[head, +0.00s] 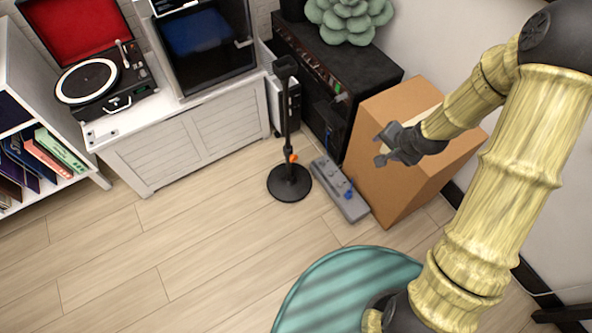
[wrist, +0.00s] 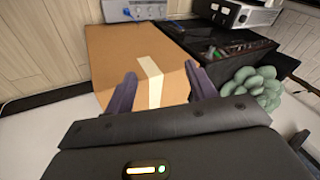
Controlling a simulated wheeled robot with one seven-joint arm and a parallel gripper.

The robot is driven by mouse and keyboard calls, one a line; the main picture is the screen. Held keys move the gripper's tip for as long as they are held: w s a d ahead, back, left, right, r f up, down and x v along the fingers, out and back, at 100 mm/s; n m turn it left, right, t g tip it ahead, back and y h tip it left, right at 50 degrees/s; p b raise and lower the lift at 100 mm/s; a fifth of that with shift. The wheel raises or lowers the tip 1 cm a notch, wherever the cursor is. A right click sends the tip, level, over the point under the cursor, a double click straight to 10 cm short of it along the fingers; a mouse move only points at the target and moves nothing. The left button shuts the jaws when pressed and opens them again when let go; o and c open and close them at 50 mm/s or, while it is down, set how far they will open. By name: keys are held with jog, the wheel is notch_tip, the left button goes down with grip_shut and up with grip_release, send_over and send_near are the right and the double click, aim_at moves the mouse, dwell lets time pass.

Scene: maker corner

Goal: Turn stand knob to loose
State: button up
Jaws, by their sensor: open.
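The stand (head: 286,135) is a black pole on a round black base, upright on the wood floor in the head view. Its small orange knob (head: 292,158) sits low on the pole, on the side facing me. The knob's setting is too small to read. My gripper (head: 381,152) is open and empty, in front of the cardboard box and to the right of the stand, clearly apart from the knob. In the wrist view my gripper (wrist: 160,92) shows two dark fingers spread apart over the box; the stand is not visible there.
The cardboard box (head: 392,180) stands right of the stand. A grey pedal unit (head: 339,190) with a blue knob lies between them. A black amplifier (head: 325,75) is behind, and a white cabinet (head: 185,140) is at left. The floor in front of the stand is clear.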

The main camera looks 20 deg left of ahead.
aim_at(295, 160)
jog(key=a+f+m+t+y+b, duration=0.2)
jog(key=a+f+m+b, duration=0.3)
jog(key=f+b, duration=0.5)
jog(key=w+a+f+m+t+y+b, duration=0.1)
jog(key=a+f+m+y+b, duration=0.4)
jog(key=f, duration=1.4)
jog(key=w+a+f+m+t+y+b, duration=0.1)
jog(key=a+f+m+t+y+b, duration=0.2)
jog(key=a+f+m+b, duration=0.4)
notch_tip(295, 160, down, 7)
jog(key=m+b, duration=0.1)
jog(key=b, duration=0.6)
jog(key=shift+f+t+y+b, duration=0.15)
jog(key=shift+t+y+b, duration=0.15)
jog(key=shift+t, duration=0.1)
jog(key=shift+a, duration=0.1)
jog(key=b+x, duration=0.7)
jog(key=x, duration=0.9)
jog(key=shift+w+a+f, duration=0.15)
jog(key=shift+w+a, duration=0.05)
jog(key=shift+a, duration=0.15)
jog(key=shift+w+a+b, duration=0.25)
jog(key=shift+b, duration=0.05)
